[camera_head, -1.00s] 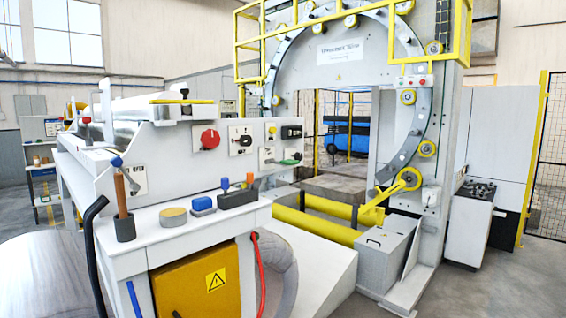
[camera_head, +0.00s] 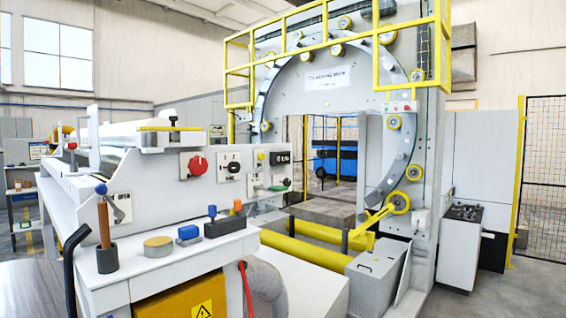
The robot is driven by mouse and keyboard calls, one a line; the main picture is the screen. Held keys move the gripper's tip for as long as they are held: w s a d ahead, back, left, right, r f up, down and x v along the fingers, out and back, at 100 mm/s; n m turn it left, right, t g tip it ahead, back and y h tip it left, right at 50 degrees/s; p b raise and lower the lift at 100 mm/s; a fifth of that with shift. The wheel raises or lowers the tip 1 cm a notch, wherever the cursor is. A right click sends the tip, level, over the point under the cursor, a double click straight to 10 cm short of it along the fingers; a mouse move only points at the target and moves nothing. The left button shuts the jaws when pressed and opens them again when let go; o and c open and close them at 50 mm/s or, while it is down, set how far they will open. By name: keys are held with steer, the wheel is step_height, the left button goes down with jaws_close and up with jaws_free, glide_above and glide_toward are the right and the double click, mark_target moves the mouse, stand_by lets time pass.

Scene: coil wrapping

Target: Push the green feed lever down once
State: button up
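A small green lever (camera_head: 277,188) sticks out near the lower right of the grey control panel (camera_head: 140,178) on the bench at the left. It looks roughly level, but it is too small to tell its exact position. A red knob (camera_head: 197,165) and a black switch on a white plate (camera_head: 230,166) sit to its left on the same panel. My gripper is not in this view.
The bench shelf holds a wooden-handled tool in a dark cup (camera_head: 107,258), a round tin (camera_head: 157,246) and a blue block (camera_head: 188,232). A large wrapping ring (camera_head: 408,135) stands behind yellow rollers (camera_head: 305,257). A grey box (camera_head: 375,275) stands on the floor at right.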

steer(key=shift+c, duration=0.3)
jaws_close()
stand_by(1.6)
